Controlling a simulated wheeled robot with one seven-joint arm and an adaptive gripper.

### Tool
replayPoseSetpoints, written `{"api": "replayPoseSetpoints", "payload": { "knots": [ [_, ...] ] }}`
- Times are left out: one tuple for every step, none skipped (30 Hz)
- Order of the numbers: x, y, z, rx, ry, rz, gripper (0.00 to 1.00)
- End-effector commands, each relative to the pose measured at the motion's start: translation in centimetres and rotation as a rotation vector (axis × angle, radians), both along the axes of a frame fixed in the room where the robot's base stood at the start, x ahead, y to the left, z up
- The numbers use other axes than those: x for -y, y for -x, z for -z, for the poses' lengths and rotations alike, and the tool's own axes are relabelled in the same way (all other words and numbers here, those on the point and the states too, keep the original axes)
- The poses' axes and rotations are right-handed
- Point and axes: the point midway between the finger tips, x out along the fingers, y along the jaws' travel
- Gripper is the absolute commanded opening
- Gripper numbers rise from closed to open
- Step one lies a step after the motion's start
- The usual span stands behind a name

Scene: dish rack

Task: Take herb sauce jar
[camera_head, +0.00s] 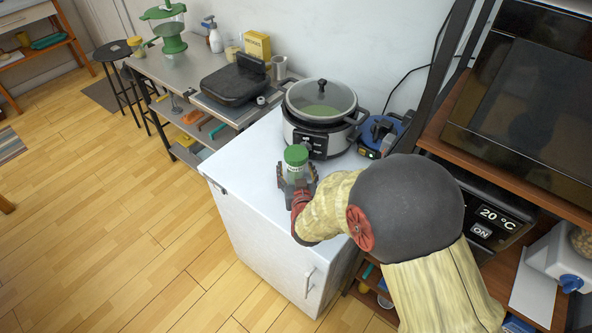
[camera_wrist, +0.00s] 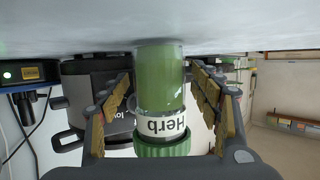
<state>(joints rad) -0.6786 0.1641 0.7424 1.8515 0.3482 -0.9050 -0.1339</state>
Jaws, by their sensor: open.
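The herb sauce jar (camera_head: 296,160) has a green lid, and stands upright on the white cabinet top in front of the slow cooker. In the wrist view, which is upside down, the jar (camera_wrist: 160,85) shows green contents and a white label reading "Herb". My gripper (camera_head: 298,183) is at the jar, with its lower part between the fingers. In the wrist view my gripper (camera_wrist: 166,90) has one finger on each side of the jar. Gaps show between both fingers and the glass, so it is open around the jar.
A slow cooker (camera_head: 320,112) with a glass lid stands just behind the jar. A blue device (camera_head: 381,132) is to its right. A wooden shelf with a dark oven (camera_head: 522,85) rises on the right. The white cabinet top (camera_head: 247,160) is clear left of the jar.

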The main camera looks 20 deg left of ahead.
Motion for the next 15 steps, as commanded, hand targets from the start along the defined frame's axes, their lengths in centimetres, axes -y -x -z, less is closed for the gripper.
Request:
{"api": "replayPoseSetpoints", "payload": {
  "knots": [
    [0.0,0.02,-0.08,0.0,0.0,0.0,0.63],
    [0.01,0.02,-0.09,0.0,0.0,0.0,0.63],
    [0.01,0.03,-0.1,0.0,0.0,0.0,0.63],
    [0.01,0.03,-0.1,0.0,0.0,0.0,0.62],
    [0.01,0.03,-0.1,0.0,0.0,0.0,0.6],
    [0.02,0.04,-0.1,0.0,0.0,0.0,0.58],
    [0.02,0.04,-0.1,0.0,0.0,0.0,0.56],
    [0.02,0.04,-0.1,0.0,0.0,0.0,0.55],
    [0.02,0.04,-0.1,0.0,-0.001,0.0,0.52],
    [0.02,0.05,-0.1,0.0,0.0,0.0,0.51],
    [0.02,0.05,-0.1,0.0,-0.001,0.0,0.49],
    [0.03,0.04,-0.1,0.0,-0.001,0.0,0.47],
    [0.03,0.05,-0.09,0.0,-0.001,0.0,0.45],
    [0.03,0.05,-0.09,0.0,-0.001,0.0,0.43],
    [0.03,0.05,-0.09,0.0,-0.001,0.0,0.41]
  ]
}}
